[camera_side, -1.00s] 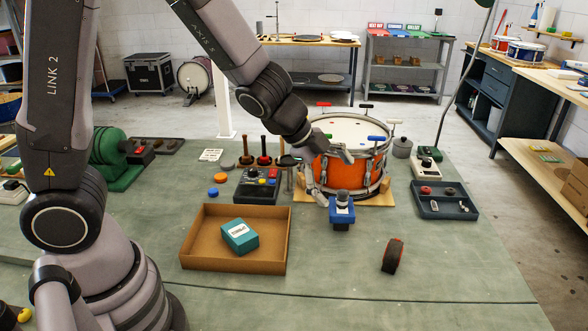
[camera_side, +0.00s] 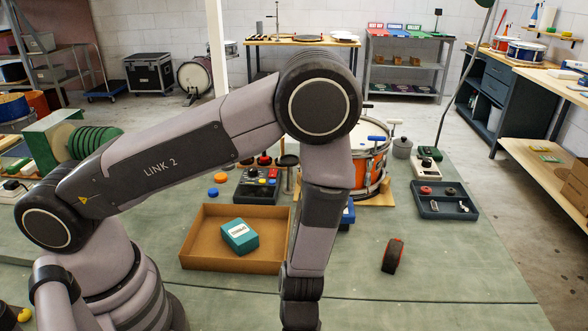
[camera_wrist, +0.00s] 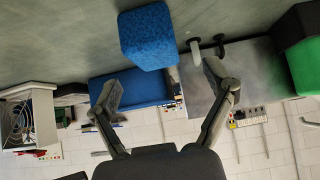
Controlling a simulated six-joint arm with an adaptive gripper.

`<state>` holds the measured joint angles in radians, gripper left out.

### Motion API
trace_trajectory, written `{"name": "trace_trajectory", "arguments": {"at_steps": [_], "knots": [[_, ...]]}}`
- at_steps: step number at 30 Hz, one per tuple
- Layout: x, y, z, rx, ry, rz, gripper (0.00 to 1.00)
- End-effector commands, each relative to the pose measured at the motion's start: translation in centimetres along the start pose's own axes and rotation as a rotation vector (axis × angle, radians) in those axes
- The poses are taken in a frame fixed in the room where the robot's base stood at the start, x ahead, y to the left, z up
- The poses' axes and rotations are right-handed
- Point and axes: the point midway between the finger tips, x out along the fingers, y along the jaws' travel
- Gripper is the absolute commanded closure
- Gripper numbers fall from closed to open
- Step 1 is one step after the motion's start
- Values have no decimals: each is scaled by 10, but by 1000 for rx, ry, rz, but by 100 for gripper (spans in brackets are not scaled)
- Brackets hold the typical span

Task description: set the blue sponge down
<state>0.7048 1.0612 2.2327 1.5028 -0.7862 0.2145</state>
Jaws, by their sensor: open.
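The blue sponge (camera_wrist: 147,36) is a speckled block at the top middle of the wrist view, which looks upside down. It appears to stand on the grey-green surface (camera_wrist: 60,40). My gripper (camera_wrist: 163,72) is open, its two fingers spread wide with the sponge ahead of them, nearer the left finger. I see no grip on the sponge, and a small gap to the fingers is hard to judge. In the side view, my arm reaches down to the bottom edge; my gripper and the sponge do not show there.
In the side view, a brown tray (camera_side: 188,245) holds a teal box (camera_side: 240,236). My arm partly covers the orange drum (camera_side: 365,170). A green object (camera_wrist: 303,68) shows at the wrist view's right.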

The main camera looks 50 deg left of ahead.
Motion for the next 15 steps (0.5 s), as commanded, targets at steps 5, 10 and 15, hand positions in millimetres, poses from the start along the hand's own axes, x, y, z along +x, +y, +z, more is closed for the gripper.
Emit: {"name": "trace_trajectory", "arguments": {"at_steps": [5,10,15], "knots": [[13,1,0,0,-1,1,17],[38,4,3,-1,-2,3,17],[58,4,3,1,-2,1,17]]}}
